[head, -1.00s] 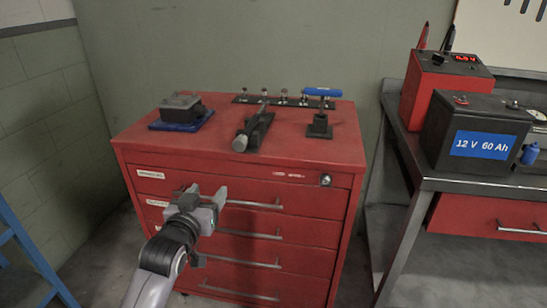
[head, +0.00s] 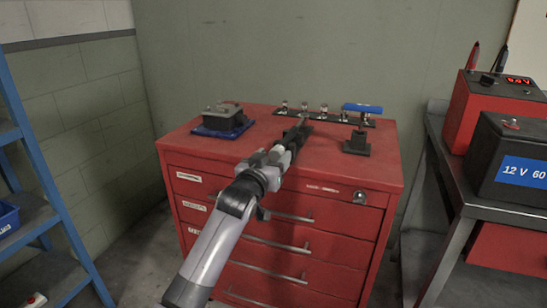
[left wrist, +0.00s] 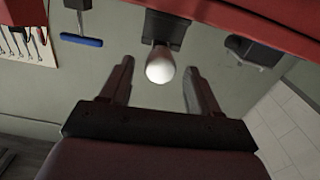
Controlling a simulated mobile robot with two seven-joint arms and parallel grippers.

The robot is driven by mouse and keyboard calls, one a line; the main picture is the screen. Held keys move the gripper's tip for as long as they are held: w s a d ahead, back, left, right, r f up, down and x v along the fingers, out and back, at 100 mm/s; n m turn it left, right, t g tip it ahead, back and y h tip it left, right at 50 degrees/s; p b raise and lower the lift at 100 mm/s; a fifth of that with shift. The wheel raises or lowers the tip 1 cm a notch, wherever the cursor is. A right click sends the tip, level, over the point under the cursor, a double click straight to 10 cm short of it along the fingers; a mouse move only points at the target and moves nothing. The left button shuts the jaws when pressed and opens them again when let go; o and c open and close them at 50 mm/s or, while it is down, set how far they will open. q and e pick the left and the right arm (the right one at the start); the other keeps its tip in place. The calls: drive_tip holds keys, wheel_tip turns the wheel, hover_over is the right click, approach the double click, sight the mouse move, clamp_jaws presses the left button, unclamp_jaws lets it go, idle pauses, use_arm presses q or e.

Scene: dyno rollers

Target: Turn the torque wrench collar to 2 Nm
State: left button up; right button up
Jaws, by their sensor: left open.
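The torque wrench (head: 300,131) lies in a dark holder on top of the red cabinet (head: 330,160), its near end toward me. In the head view my left arm hides most of that end. In the left wrist view the wrench's pale round end (left wrist: 160,66) shows between the two fingers, with clear gaps on both sides. My left gripper (head: 279,153) is open at the cabinet's front edge, in line with the wrench. The collar's scale cannot be read. My right gripper is not in view.
A blue T-handled tool (head: 362,107) stands on a dark block right of the wrench. A grey part on a blue mat (head: 215,131) lies to the left. Several small sockets (head: 323,108) stand on a strip behind. A bench with a battery (head: 505,150) is at the right.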

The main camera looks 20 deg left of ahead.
use_arm(q)
drive_tip(key=shift+w, duration=0.45)
drive_tip(key=c, duration=1)
drive_tip(key=shift+c, duration=0.2)
